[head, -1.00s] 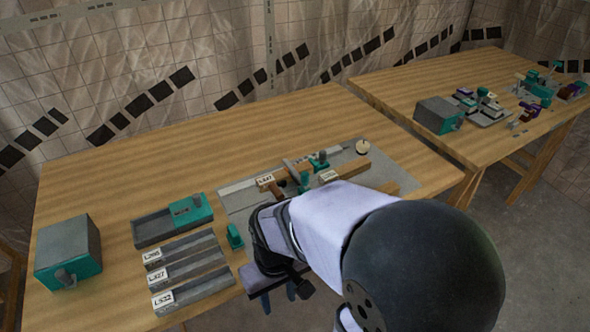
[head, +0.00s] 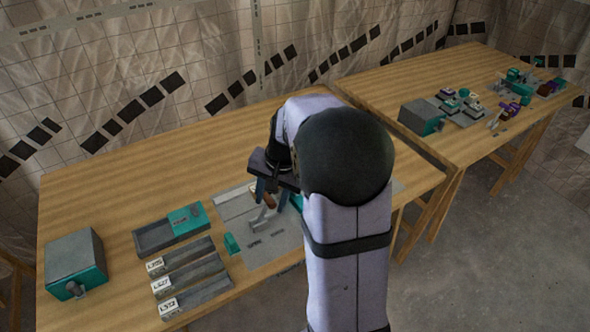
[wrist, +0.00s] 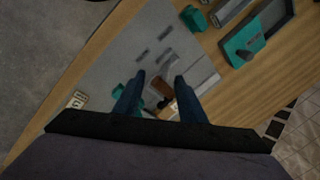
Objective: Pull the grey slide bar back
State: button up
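My gripper (head: 271,196) hangs over the grey panel (head: 264,256) on the near table. In the wrist view its two blue fingers (wrist: 159,78) are apart, with nothing clearly gripped. A light grey bar (head: 261,218) shows on the panel just below the fingers in the head view; I take it for the slide bar. A brown block (wrist: 161,88) and small grey parts lie between the fingers in the wrist view. A teal part (wrist: 122,100) is by the left finger. My arm hides much of the panel in the head view, and contact cannot be told.
Several labelled grey trays (head: 190,277), a grey and teal tray (head: 170,230) and a grey-teal box (head: 75,263) stand left of the panel. A small teal block (head: 231,243) is by its left edge. A second table (head: 480,75) holds more parts. The near table's back left is clear.

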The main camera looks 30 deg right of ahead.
jog(key=w+d+r+m+y+p, duration=0.1)
jog(key=w+d+m+y+p, duration=0.35)
jog(key=d+m, duration=0.95)
jog(key=shift+m+h, duration=0.3)
jog(key=shift+h, duration=0.65)
jog(key=shift+w+a+p+x, duration=0.1)
jog(key=shift+p+x, duration=0.45)
jog(key=shift+x, duration=0.7)
jog(key=shift+w+a+p+x, duration=0.15)
jog(key=shift+p+x, duration=0.45)
jog(key=shift+x, duration=0.65)
jog(key=shift+w+a+p+x, duration=0.1)
jog(key=shift+p+x, duration=0.45)
jog(key=shift+x, duration=0.7)
jog(key=shift+r, duration=0.2)
